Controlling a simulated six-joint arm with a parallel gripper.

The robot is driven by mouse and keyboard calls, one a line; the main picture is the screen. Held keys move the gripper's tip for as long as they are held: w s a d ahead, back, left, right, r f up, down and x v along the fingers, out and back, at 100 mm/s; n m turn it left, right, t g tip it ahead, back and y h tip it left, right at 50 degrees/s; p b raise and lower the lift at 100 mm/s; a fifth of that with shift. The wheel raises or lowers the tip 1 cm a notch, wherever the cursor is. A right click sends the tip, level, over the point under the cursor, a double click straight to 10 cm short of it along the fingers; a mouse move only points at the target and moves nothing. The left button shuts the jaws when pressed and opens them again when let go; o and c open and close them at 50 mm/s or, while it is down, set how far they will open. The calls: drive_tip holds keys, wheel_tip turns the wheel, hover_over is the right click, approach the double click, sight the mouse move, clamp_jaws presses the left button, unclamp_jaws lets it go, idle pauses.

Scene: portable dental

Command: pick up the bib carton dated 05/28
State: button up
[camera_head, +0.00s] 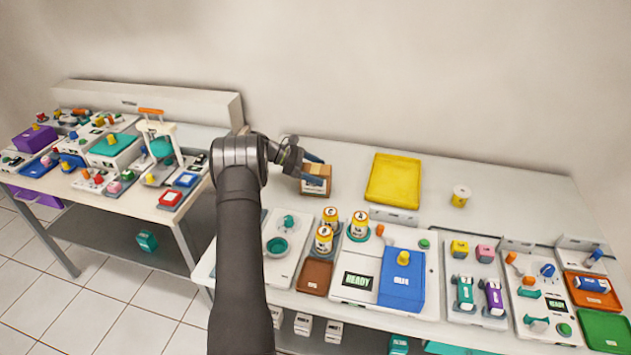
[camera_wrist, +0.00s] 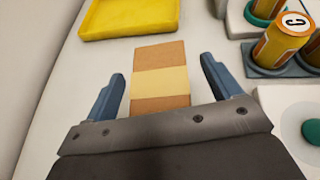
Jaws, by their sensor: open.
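A small brown carton (camera_head: 316,186) with a paler tan band on top and a light label on its front stands on the white table near the wall. Its label is too small to read a date. In the wrist view the carton (camera_wrist: 160,78) shows from above, between the two blue fingers. My gripper (camera_head: 312,168) is at the carton, and in the wrist view my gripper (camera_wrist: 163,85) is open with a finger on each side. A gap shows between each finger and the carton. The carton's near end is hidden behind the gripper body.
Several yellow cans (camera_head: 324,240) stand in front of the carton, beside a device with a blue panel (camera_head: 402,280). The table between carton and tray is clear.

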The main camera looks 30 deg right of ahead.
drive_tip(key=c, duration=1.2)
drive_tip(key=shift+r, duration=0.1)
